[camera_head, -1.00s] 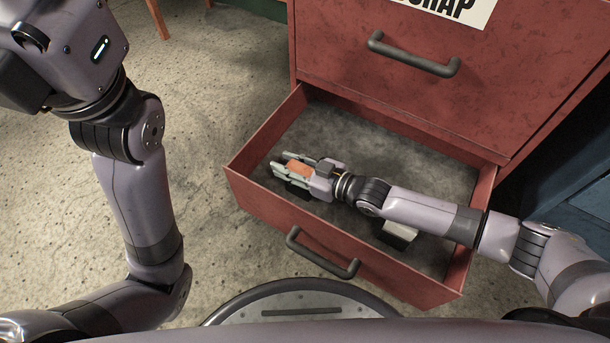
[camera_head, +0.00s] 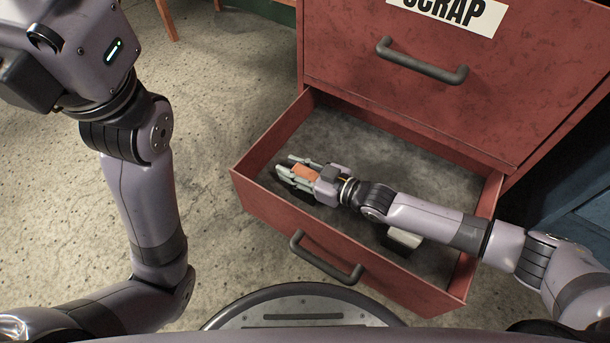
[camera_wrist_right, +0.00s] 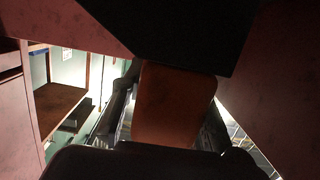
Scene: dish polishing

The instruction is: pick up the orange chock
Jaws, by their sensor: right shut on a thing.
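The orange chock (camera_head: 304,173) is between the fingers of my right gripper (camera_head: 288,167), inside the open red drawer (camera_head: 262,207). The right gripper is shut on it, near the drawer's left end. I cannot tell from the head view whether the chock touches the drawer floor. In the right wrist view the chock (camera_wrist_right: 172,108) fills the middle, with dark gripper parts above and below it. My left arm stands at the left of the head view, and its fingers are not in view.
A pale grey block (camera_head: 404,239) lies in the drawer under my right forearm. The closed drawer above has a dark handle (camera_head: 420,62) and a SCRAP label (camera_head: 455,14). The drawer's far floor (camera_head: 350,140) is clear. A blue cabinet (camera_head: 585,215) stands at the right.

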